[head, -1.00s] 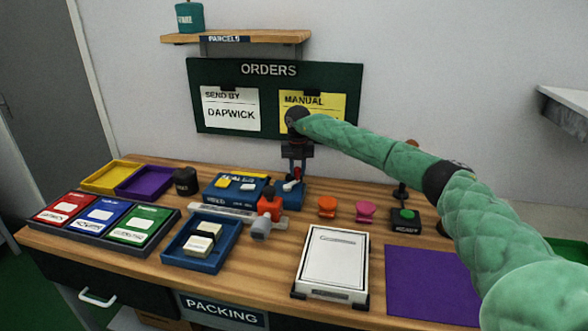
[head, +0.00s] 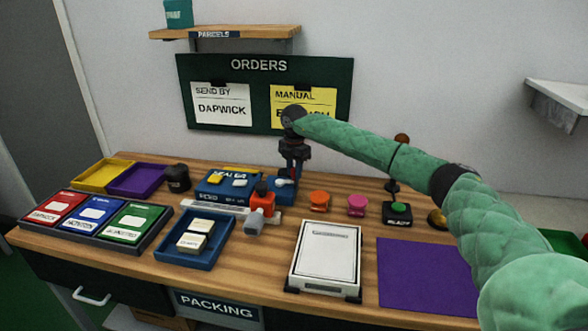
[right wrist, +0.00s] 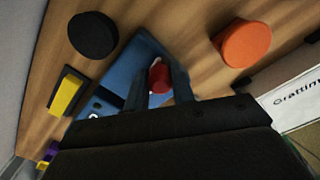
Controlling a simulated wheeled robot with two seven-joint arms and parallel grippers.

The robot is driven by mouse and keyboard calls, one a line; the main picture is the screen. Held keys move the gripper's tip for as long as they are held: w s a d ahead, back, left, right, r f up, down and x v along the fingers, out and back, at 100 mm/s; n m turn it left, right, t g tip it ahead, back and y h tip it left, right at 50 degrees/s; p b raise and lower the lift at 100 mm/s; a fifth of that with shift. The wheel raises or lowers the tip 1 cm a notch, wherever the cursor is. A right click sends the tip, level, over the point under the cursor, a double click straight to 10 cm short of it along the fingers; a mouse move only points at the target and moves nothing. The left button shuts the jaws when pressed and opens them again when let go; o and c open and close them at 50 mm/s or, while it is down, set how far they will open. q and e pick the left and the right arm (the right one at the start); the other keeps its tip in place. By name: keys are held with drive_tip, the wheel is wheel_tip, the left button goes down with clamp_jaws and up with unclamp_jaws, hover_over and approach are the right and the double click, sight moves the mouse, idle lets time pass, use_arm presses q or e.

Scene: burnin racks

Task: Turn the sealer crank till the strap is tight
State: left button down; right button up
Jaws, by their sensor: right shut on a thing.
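The blue sealer (head: 216,190) stands at the back middle of the bench in the head view. Its pale crank arm (head: 284,182) is at its right end. My right gripper (head: 291,172) reaches down over the crank from above. In the right wrist view the crank's red knob (right wrist: 158,80) sits between the two fingers, and the gripper (right wrist: 160,88) is shut on it. The knob is hidden by the gripper in the head view. I cannot make out the strap or how tight it is. My left gripper is not in view.
An orange spool (head: 319,201) and a pink spool (head: 357,205) stand right of the sealer. A red-and-grey tool (head: 261,203) stands in front of it. A blue tray (head: 171,257) and a white scale (head: 326,260) are nearer. The purple mat (head: 425,275) is bare.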

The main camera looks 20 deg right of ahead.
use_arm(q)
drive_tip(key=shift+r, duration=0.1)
use_arm(e)
drive_tip(key=shift+s+a+m, duration=0.1)
drive_tip(key=shift+s+m, duration=0.1)
drive_tip(key=shift+m, duration=0.2)
drive_tip(key=o, duration=1)
drive_tip(key=shift+r, duration=0.15)
wheel_tip(320, 180, up, 6)
drive_tip(key=shift+r+b, duration=0.2)
drive_tip(key=shift+b, duration=0.5)
drive_tip(key=shift+r, duration=0.55)
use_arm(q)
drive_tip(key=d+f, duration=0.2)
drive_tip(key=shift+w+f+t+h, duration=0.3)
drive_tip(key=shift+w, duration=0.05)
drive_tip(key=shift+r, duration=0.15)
